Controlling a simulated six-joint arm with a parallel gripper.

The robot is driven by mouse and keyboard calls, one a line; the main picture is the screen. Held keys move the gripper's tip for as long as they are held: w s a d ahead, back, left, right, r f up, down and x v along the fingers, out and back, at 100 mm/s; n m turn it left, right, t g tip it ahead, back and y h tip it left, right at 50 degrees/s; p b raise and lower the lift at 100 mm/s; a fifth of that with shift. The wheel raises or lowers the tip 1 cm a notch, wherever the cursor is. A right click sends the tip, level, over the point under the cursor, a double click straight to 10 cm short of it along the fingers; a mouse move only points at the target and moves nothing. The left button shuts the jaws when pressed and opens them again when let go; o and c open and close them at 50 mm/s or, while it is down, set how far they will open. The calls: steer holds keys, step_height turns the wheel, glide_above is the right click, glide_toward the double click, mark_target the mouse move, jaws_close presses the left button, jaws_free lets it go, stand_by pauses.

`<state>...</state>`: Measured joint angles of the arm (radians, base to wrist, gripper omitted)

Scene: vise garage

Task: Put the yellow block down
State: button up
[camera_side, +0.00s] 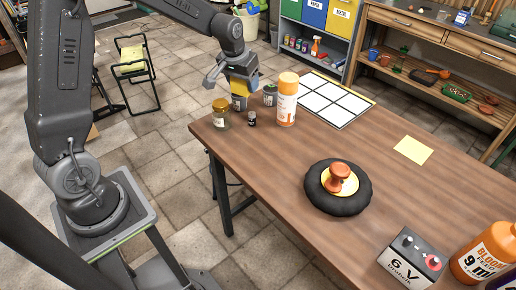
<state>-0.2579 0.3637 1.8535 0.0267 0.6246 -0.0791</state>
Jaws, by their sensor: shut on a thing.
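My gripper (240,94) is at the far left corner of the wooden table (262,165), pointing down. It is shut on the yellow block (239,88), which shows as a small yellow patch between the fingers. The fingers and the small items close by hide much of the block. I cannot tell whether its underside touches anything.
A jar (221,113), a small dark bottle (252,118), a green-grey can (270,95) and an orange-capped spray can (286,100) crowd the gripper. A white grid sheet (333,99), a yellow note (413,150) and a black round cushion (338,203) lie on the table.

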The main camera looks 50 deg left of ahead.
steer(key=s+a+n, duration=0.1)
steer(key=s+a, duration=0.2)
steer(key=s, duration=0.4)
glide_above(260, 145)
steer(key=s, duration=0.1)
steer(key=f, duration=1.2)
steer(key=shift+d+f, duration=0.2)
steer(key=shift+f, duration=0.05)
steer(key=shift+d+f, duration=0.1)
steer(key=shift+f, duration=1.95)
steer(key=shift+f, duration=0.1)
steer(key=o, duration=0.9)
steer(key=shift+o, duration=0.2)
